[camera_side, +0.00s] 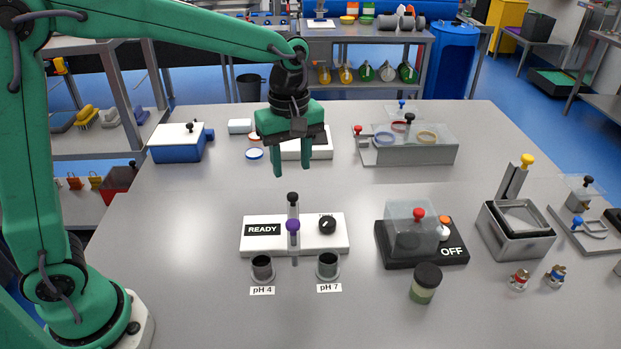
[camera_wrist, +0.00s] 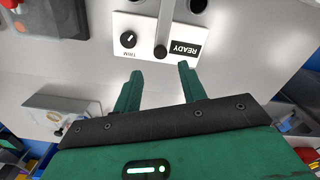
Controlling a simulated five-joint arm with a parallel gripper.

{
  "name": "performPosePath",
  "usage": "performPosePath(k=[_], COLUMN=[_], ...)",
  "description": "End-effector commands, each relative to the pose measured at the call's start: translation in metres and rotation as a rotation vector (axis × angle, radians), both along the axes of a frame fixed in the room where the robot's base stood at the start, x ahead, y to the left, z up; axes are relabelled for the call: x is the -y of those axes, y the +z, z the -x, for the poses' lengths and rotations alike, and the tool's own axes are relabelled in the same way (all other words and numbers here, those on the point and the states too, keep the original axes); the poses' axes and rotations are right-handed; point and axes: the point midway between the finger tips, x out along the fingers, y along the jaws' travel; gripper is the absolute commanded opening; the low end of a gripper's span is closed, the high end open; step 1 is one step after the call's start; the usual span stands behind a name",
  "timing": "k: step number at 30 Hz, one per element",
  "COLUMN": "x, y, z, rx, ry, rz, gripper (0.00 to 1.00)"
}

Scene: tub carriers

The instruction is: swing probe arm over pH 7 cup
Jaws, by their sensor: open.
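The white meter base (camera_side: 258,246) has a READY panel and a black dial. Its grey probe arm (camera_side: 293,211) points toward the front, with a black knob (camera_side: 292,197) at the back and a purple knob (camera_side: 293,226) further forward. The probe tip (camera_side: 295,261) hangs between the pH 4 cup (camera_side: 262,266) and the pH 7 cup (camera_side: 327,265), over neither. My gripper (camera_side: 292,169) is open and empty, above and behind the meter, apart from it. In the wrist view my gripper (camera_wrist: 160,70) points toward the black knob (camera_wrist: 160,52); the purple knob is not visible there.
A black OFF unit with a clear cover (camera_side: 410,232) and a dark-lidded jar (camera_side: 425,284) stand right of the cups. A metal bin (camera_side: 515,243) stands further right. A blue box (camera_side: 177,143) and a grey tray (camera_side: 432,152) sit behind. The table left of the meter is clear.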

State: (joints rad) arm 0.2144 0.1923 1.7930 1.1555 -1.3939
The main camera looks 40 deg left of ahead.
Motion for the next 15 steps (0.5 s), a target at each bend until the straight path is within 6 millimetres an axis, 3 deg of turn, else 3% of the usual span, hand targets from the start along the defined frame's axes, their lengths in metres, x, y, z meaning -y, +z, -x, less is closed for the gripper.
performPosePath(k=[15], x=[0.000], y=[-0.056], z=[0.001], rx=[-0.004], ry=[-0.001], rz=[-0.001], gripper=[0.41])
